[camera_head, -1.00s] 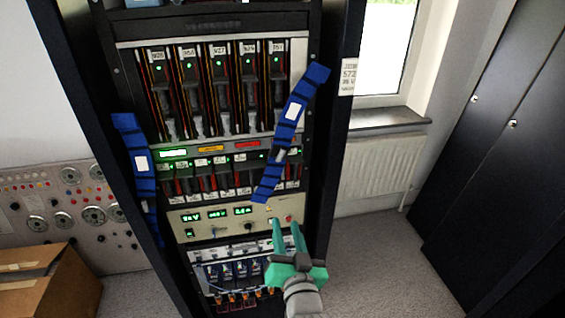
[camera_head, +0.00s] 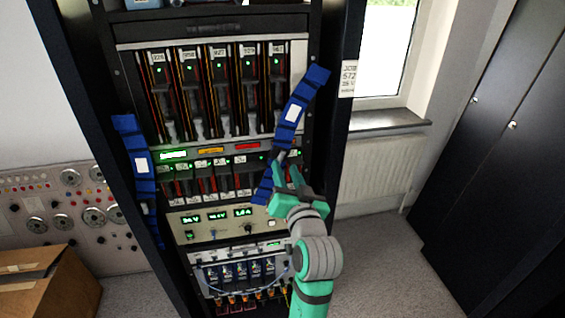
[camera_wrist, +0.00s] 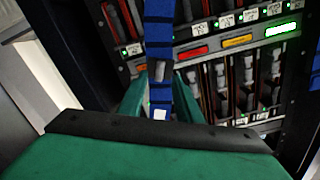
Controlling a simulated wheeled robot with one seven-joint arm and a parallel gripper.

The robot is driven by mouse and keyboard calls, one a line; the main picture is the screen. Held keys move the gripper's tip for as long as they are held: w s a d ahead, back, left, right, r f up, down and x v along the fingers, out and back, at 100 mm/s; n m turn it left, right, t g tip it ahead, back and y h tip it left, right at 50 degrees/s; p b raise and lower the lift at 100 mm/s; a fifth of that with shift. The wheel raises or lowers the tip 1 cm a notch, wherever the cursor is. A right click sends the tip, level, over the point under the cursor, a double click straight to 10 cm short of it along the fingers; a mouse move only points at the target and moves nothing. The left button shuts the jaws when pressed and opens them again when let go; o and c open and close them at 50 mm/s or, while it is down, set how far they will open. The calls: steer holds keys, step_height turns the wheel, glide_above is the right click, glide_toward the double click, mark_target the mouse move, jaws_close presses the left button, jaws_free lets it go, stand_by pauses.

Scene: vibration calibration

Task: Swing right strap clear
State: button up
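The right strap (camera_head: 294,108), blue with dark bands and a white label, hangs slanted across the right side of the equipment rack (camera_head: 338,140). Its upper end is by the right post and its lower end is partly behind my gripper (camera_head: 287,169). My gripper is at the strap's lower part, with its teal fingers spread. In the wrist view the strap (camera_wrist: 158,52) runs down between the two fingers of my gripper (camera_wrist: 162,98). I cannot tell whether either finger touches it. The left strap (camera_head: 143,178) hangs along the rack's left side.
Behind the straps are rows of modules with lit displays and a beige meter panel (camera_head: 203,229). A cardboard box (camera_head: 65,285) stands at lower left. A radiator (camera_head: 375,168) and dark cabinets (camera_head: 480,170) are on the right, with open floor between.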

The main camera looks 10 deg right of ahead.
mark_target(281, 159)
steer(key=shift+w, duration=2.25)
jaws_close()
